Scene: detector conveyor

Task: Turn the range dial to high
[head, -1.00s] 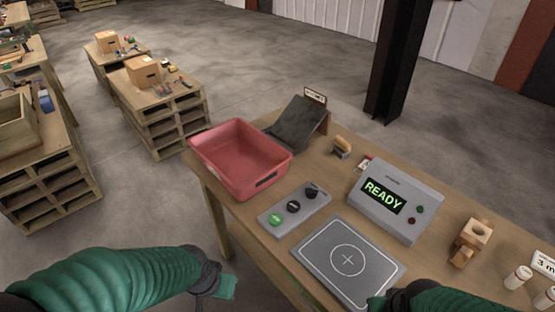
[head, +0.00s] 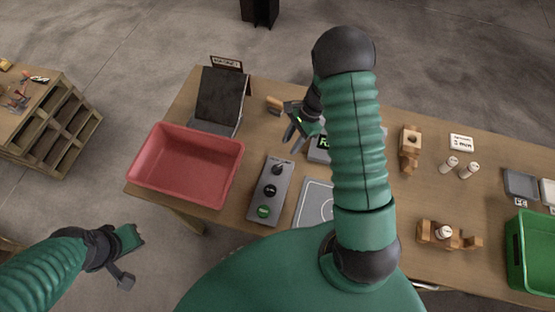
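A grey control panel (head: 257,196) lies on the table between the red bin and the grey pad. It bears a black knob (head: 279,168) at its far end, a round black control (head: 270,190) in the middle and a green button (head: 263,211) at the near end. Their labels are too small to read, so I cannot tell which is the range dial. My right gripper (head: 295,138) is open and empty above the table, just beyond the far knob and apart from it. My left gripper (head: 130,259) is open and empty at the lower left, off the table.
A red bin (head: 152,185) stands left of the panel, with a dark sloped stand (head: 220,95) behind it. A grey pad (head: 313,203) lies right of the panel. My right arm hides most of the display box (head: 318,154). Wooden fixtures (head: 410,141) and a green bin (head: 515,250) are farther right.

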